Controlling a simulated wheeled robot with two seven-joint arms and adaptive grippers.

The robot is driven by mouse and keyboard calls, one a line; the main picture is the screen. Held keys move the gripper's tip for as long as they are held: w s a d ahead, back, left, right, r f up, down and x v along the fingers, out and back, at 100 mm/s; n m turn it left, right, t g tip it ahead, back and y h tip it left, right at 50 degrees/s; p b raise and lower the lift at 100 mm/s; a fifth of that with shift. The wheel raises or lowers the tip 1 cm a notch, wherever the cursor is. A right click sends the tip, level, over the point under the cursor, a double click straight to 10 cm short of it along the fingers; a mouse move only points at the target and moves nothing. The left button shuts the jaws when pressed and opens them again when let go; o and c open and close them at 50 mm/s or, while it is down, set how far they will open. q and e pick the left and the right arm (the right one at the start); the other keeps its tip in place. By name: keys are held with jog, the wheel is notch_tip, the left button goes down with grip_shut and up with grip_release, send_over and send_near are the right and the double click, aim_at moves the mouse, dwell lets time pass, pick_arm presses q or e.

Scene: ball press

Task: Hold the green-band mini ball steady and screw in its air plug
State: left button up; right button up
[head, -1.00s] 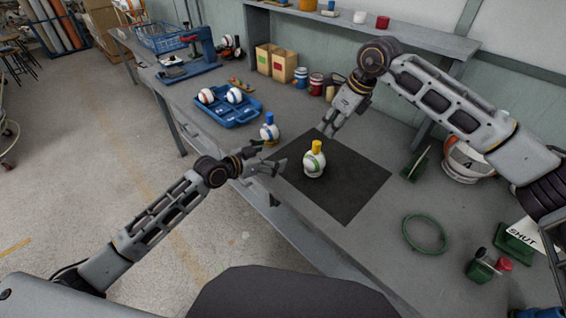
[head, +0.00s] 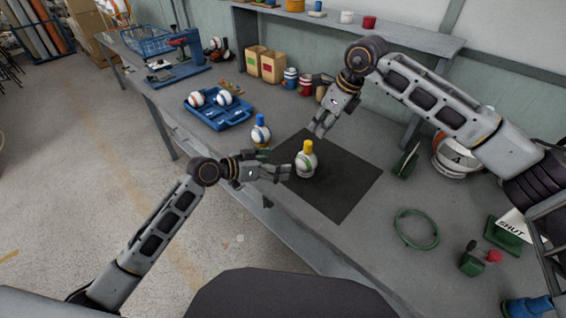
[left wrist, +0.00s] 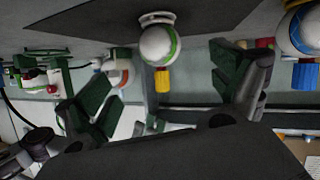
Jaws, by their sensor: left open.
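The green-band mini ball (head: 306,165), white with a green stripe, stands on the dark mat (head: 345,195) with the yellow air plug (head: 309,147) upright on top. In the left wrist view, the ball (left wrist: 157,44) appears upside down with its yellow plug (left wrist: 162,80), between the two spread fingers. My left gripper (head: 286,173) is open, just left of the ball at low height, with a small gap visible. My right gripper (head: 320,128) hangs above and behind the ball, pointing down, apart from the plug; whether its fingers are apart is unclear.
A blue-plug ball (head: 260,134) stands left of the mat, close to my left gripper. A blue tray (head: 222,119) with two balls is farther back. The mat's right half is clear.

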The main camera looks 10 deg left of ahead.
aim_at(307, 160)
pick_arm(q)
jog(key=shift+x, duration=6.85)
jog(key=shift+c, duration=0.4)
